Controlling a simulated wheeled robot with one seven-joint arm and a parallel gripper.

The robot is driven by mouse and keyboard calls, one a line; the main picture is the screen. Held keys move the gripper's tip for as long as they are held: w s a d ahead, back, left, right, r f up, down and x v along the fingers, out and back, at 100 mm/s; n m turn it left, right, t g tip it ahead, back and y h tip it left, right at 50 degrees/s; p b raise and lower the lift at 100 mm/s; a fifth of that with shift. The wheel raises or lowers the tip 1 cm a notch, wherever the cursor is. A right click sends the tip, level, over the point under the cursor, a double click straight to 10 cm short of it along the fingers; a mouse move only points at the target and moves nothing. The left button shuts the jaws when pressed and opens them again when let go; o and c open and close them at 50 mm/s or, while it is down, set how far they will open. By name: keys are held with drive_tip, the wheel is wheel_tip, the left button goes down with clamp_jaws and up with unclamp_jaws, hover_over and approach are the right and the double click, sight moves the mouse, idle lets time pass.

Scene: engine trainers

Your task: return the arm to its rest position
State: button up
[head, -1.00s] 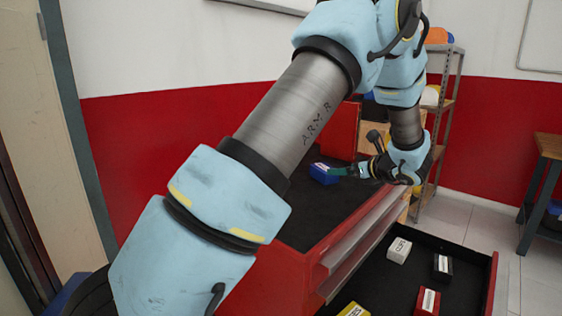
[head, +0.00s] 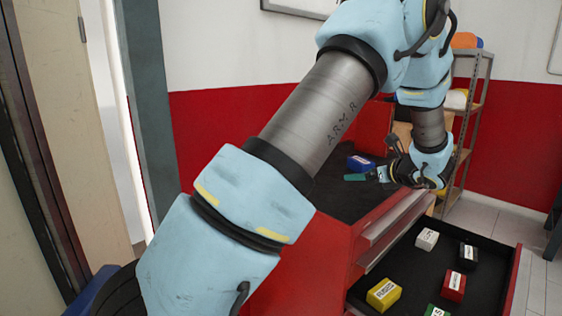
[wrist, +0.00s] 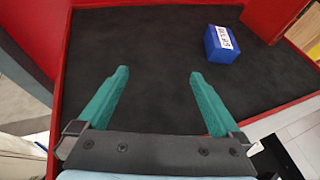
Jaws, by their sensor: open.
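My gripper (head: 362,176) is at the end of my light blue arm, over the dark top of the red tool cabinet. In the wrist view my gripper (wrist: 157,92) shows two teal fingers wide apart with nothing between them, above the bare black mat (wrist: 150,40). A blue labelled box (head: 361,163) sits on the cabinet top just beyond the fingers. In the wrist view the blue box (wrist: 221,44) lies ahead and to the right, apart from the fingers. My arm hides part of the cabinet.
An open drawer (head: 507,290) holds several boxes: a white box (head: 426,239), a black box (head: 467,256), a red box (head: 454,285), a yellow box (head: 384,294) and a green one. A metal shelf (head: 482,100) stands behind. A doorway is at the left.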

drive_tip(key=a+n+g, duration=0.1)
drive_tip(key=a+n, duration=0.1)
drive_tip(key=a, duration=0.2)
drive_tip(key=s+a+f+n+g, duration=0.1)
drive_tip(key=a+g, duration=0.1)
drive_tip(key=a, duration=0.2)
drive_tip(key=s+a+f+n+g+y, duration=0.1)
drive_tip(key=a+n, duration=0.1)
drive_tip(key=a, duration=0.1)
drive_tip(key=shift+s+a+n, duration=0.25)
drive_tip(key=shift+a+n, duration=0.05)
drive_tip(key=shift+a, duration=0.1)
drive_tip(key=s+a+f+n+g+h, duration=0.1)
drive_tip(key=s+a+n+g+h, duration=0.5)
drive_tip(key=s+a+n, duration=1.2)
drive_tip(key=s+n, duration=0.1)
drive_tip(key=n, duration=0.5)
drive_tip(key=shift+s+a+f+g, duration=0.15)
drive_tip(key=shift+s+a+g, duration=0.1)
drive_tip(key=shift+a+g, duration=0.05)
